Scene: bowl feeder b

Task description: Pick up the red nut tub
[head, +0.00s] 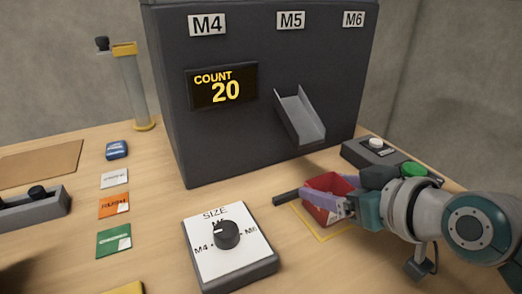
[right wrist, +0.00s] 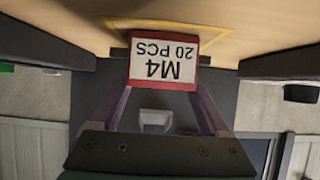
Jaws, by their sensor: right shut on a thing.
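The red nut tub (head: 322,205) is at the right of the head view, below the metal chute. In the right wrist view the red tub (right wrist: 163,84) shows its white label, reading "M4 20 PCS" upside down. My right gripper (head: 328,198) is shut on the tub, with its purple fingers at the tub's sides. The tub is over or on a yellow outlined square (head: 335,236) on the table. I cannot tell whether its bottom touches the table. My left gripper is not in view.
A dark feeder box (head: 235,140) with a COUNT 20 display and a chute (head: 300,118) stands behind. A SIZE dial panel (head: 230,250) is left of the tub. A button box (head: 375,152) is behind the gripper. Several small packets and cards lie on the left.

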